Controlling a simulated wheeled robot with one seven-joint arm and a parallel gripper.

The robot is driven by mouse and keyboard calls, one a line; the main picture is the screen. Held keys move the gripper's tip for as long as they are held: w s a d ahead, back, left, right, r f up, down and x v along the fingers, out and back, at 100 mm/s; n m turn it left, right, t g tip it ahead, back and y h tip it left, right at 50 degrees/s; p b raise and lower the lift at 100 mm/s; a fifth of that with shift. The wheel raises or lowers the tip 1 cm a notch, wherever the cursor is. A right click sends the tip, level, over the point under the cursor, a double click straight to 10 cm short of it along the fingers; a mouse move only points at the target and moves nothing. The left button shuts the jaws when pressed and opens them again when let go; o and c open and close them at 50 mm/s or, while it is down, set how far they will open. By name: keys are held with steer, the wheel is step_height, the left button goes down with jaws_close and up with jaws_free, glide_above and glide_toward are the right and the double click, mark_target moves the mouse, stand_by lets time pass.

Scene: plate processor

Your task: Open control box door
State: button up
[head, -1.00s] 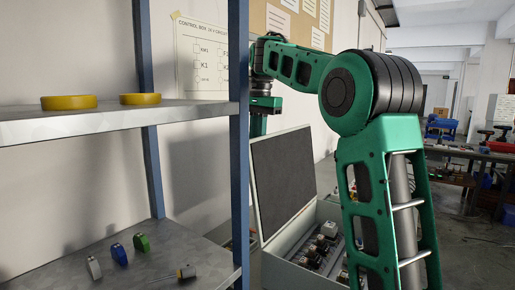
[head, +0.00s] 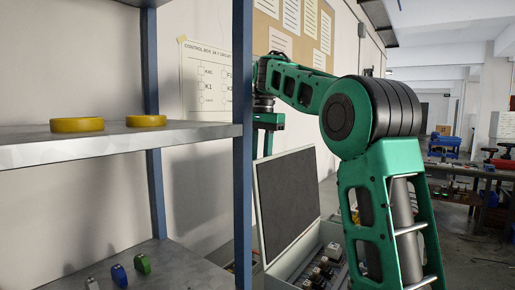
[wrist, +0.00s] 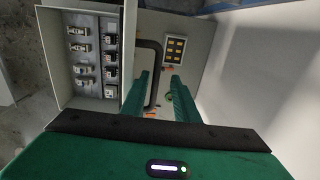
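The control box (head: 318,258) stands behind the shelf post in the head view, with electrical parts showing inside. Its door (head: 287,203) stands raised at a steep angle, a dark panel in a pale frame. In the wrist view the box interior (wrist: 96,62) is at the left, and the door (wrist: 203,28) is to its right with a black bar handle (wrist: 154,70). My gripper (wrist: 160,76) is open, with two green fingers apart. The handle appears between them, nearer the left finger; contact cannot be told. In the head view my gripper (head: 268,122) is above the door, its tips partly hidden.
A metal shelf (head: 110,145) with blue posts fills the left. It holds two yellow rings (head: 77,124), with small blue (head: 119,275) and green (head: 142,263) pieces below. A wall with posted sheets is behind the box. Workbenches (head: 470,172) stand far right.

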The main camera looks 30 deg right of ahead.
step_height(320, 180, up, 10)
steer(key=shift+s+f, duration=0.15)
steer(key=shift+s, duration=0.05)
steer(key=shift+d, duration=0.1)
stand_by(0.3)
